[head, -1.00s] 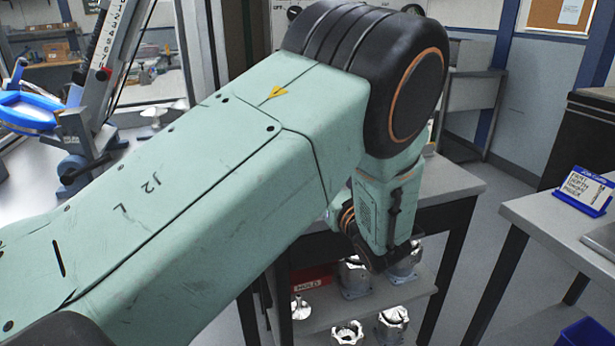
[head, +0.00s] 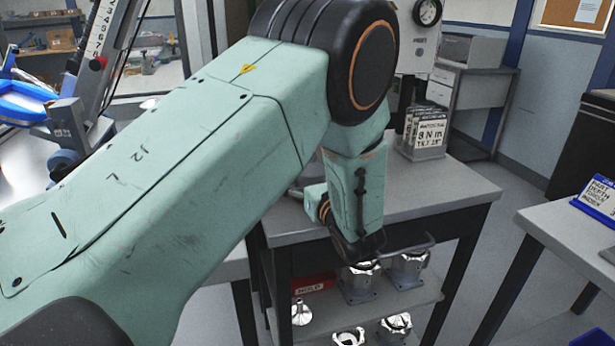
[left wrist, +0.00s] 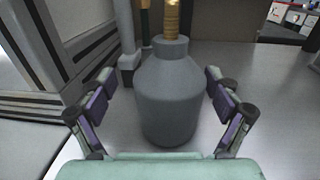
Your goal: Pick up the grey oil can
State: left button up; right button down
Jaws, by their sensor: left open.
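In the left wrist view the grey oil can (left wrist: 168,105) stands upright, a rounded bottle shape with a narrow neck and a brass-coloured spout that runs out of the top of the picture. My left gripper (left wrist: 160,77) is open, with one finger on each side of the can. Gaps show between the fingers and the can's sides. In the head view my own arm hides the left gripper's fingers, and I cannot make out the can there. My right gripper is not in view.
The grey bench (head: 435,185) is clear at its front right, with sign cards (head: 425,133) behind. Metal housings (head: 408,268) and a red sign (head: 314,284) sit on the shelf below. A grey ribbed block (left wrist: 75,45) and an upright post (left wrist: 127,40) stand close left of the can.

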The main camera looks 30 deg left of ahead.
pick_arm(q)
jog(key=shift+w+d, duration=0.15)
jog(key=shift+d, duration=0.15)
jog(key=shift+w+d+f, duration=0.1)
jog(key=shift+w+d, duration=0.1)
jog(key=shift+w, duration=0.1)
jog(key=shift+w+f, duration=0.15)
jog(key=shift+c, duration=0.3)
jog(key=shift+a, duration=0.2)
jog(key=shift+c, duration=0.7)
jog(key=shift+s+a, duration=0.2)
jog(key=shift+s, duration=0.3)
jog(key=c, duration=0.3)
jog(key=shift+d+r, duration=0.15)
jog(key=shift+r, duration=0.1)
jog(key=shift+c, duration=0.8)
jog(key=shift+w+d+f, duration=0.15)
jog(key=shift+w+d, duration=0.05)
jog(key=shift+w, duration=0.1)
jog(key=shift+c, duration=1.4)
jog(key=shift+s+a, duration=0.2)
jog(key=c, duration=0.5)
